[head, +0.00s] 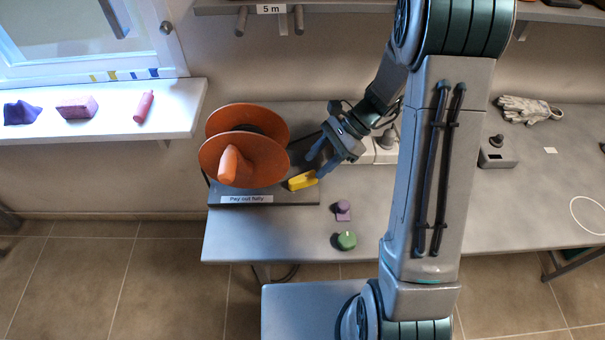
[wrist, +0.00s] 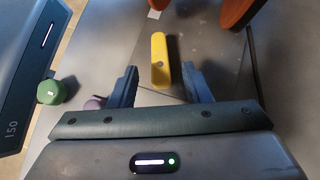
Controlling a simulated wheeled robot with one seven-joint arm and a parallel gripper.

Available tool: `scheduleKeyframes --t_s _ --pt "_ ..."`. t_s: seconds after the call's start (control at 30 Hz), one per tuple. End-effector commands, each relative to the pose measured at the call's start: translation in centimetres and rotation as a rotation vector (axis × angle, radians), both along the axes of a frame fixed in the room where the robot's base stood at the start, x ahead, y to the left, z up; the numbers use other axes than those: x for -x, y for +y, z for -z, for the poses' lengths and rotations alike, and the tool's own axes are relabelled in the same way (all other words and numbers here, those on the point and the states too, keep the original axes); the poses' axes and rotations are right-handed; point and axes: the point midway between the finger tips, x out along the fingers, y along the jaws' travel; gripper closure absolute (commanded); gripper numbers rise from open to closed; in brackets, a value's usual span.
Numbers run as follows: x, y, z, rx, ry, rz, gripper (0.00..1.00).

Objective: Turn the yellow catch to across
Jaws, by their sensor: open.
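The yellow catch (head: 302,181) is a short bar on the dark base (head: 265,196) of an orange reel (head: 243,146), near the base's right end. In the wrist view the catch (wrist: 160,61) runs up and down the picture, with a screw near its lower end. My gripper (head: 316,166) is at the catch from the upper right. In the wrist view its blue fingers (wrist: 158,85) are spread apart, one to each side of the catch's lower end. They appear clear of it. The exact height of the fingertips over the catch is hard to tell.
A purple knob (head: 343,207) and a green knob (head: 346,240) stand on the table (head: 300,235) right of the base. A label (head: 246,199) reading "Pay out fully" is on the base's front. A grey switch box (head: 497,156) and a glove (head: 527,109) lie farther right.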

Motion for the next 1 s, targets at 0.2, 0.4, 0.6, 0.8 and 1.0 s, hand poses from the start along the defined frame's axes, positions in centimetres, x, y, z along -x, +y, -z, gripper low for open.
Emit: scheduleKeyframes --t_s 0.2,0.4,0.6,0.8,1.0 --pt "1.1 2.7 2.9 0.001 0.003 0.001 0.56" --pt "1.5 3.9 4.3 0.001 0.000 0.002 0.56" --pt "1.6 4.2 4.6 0.001 -0.002 0.004 0.56" --pt "1.5 4.1 4.6 0.002 -0.001 0.004 0.70" --pt "1.5 4.1 4.6 0.002 -0.001 0.004 1.00"
